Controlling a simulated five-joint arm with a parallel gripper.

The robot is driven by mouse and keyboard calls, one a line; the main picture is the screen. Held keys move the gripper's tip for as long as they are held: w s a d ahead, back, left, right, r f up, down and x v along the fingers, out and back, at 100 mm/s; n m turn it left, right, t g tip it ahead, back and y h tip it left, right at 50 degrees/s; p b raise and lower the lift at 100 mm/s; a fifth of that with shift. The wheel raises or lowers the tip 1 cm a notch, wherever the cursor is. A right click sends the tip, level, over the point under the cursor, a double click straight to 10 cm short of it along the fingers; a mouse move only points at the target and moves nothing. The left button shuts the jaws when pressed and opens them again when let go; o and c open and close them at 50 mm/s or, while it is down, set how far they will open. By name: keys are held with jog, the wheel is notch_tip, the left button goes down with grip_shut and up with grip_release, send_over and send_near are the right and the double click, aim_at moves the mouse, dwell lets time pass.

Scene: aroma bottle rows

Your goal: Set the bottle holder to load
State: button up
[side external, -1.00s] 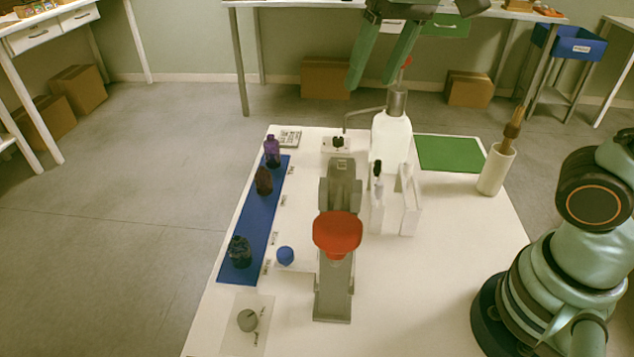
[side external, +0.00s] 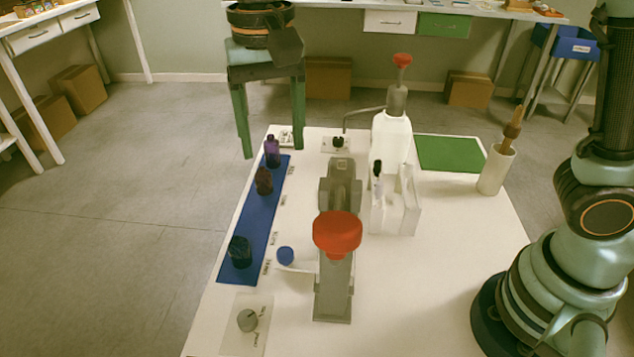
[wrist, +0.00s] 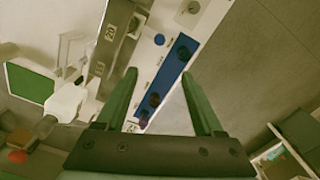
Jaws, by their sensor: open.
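My gripper (side external: 272,152) is open and empty, its two green fingers pointing down over the far left corner of the white table. In the wrist view the open fingers (wrist: 158,74) have nothing between their tips. A grey round dial (side external: 247,319) sits on a pale labelled plate at the near left; its lettering is too small to read. It also shows at the top of the wrist view (wrist: 192,7). A grey device with a red round top (side external: 337,231) stands mid-table. I cannot tell which part is the bottle holder. My gripper touches neither.
A blue mat (side external: 262,215) holds dark bottles: purple (side external: 272,151), brown (side external: 264,181) and dark blue-black (side external: 239,252). A blue cap (side external: 285,256) lies beside it. A white pump bottle (side external: 391,139), a white rack (side external: 409,206) and a white cup (side external: 496,170) stand to the right.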

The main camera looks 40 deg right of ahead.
aim_at(285, 252)
notch_tip(285, 252, down, 23)
dwell(0.5)
grip_shut()
dwell(1.5)
